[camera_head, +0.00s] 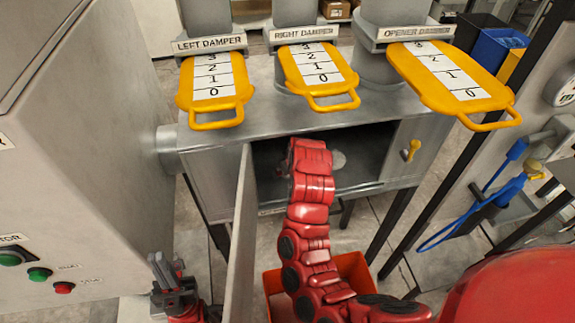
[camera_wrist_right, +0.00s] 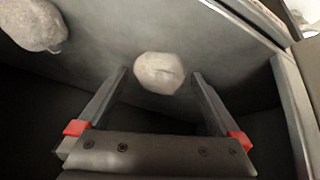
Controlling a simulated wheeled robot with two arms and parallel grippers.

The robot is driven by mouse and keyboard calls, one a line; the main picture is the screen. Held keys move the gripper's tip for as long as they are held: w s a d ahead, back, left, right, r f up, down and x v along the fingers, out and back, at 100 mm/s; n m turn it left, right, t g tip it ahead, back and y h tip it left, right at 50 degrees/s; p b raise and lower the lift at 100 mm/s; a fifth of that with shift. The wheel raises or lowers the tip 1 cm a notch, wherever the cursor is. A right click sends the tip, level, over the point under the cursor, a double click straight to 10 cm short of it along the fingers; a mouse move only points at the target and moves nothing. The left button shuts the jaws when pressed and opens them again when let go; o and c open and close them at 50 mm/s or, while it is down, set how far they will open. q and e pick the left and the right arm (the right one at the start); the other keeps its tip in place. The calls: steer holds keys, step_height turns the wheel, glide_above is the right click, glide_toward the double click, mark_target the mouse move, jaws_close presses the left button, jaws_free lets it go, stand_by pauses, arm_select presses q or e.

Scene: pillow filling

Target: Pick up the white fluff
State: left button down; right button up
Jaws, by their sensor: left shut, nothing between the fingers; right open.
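A round whitish fluff lump (camera_wrist_right: 159,72) lies on the grey floor of the metal compartment in the right wrist view. A second lump (camera_wrist_right: 32,24) lies at the upper left. My right gripper (camera_wrist_right: 160,82) is open, its fingertips on either side of the first lump; I cannot tell if they touch it. In the head view my right arm reaches into the open compartment and its gripper is hidden. One pale lump (camera_head: 339,160) shows there, right of the arm; I cannot tell which. My left gripper (camera_head: 172,272) is shut and empty at the lower left.
The open compartment door (camera_head: 243,235) stands left of my right arm. Three yellow damper handles, including the left one (camera_head: 214,88), sit above the opening. An orange-red bin (camera_head: 352,268) stands below. A grey cabinet (camera_head: 85,140) fills the left side.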

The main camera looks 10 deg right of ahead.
steer(key=shift+x, duration=0.8)
steer(key=shift+r, duration=0.1)
steer(key=c, duration=1.3)
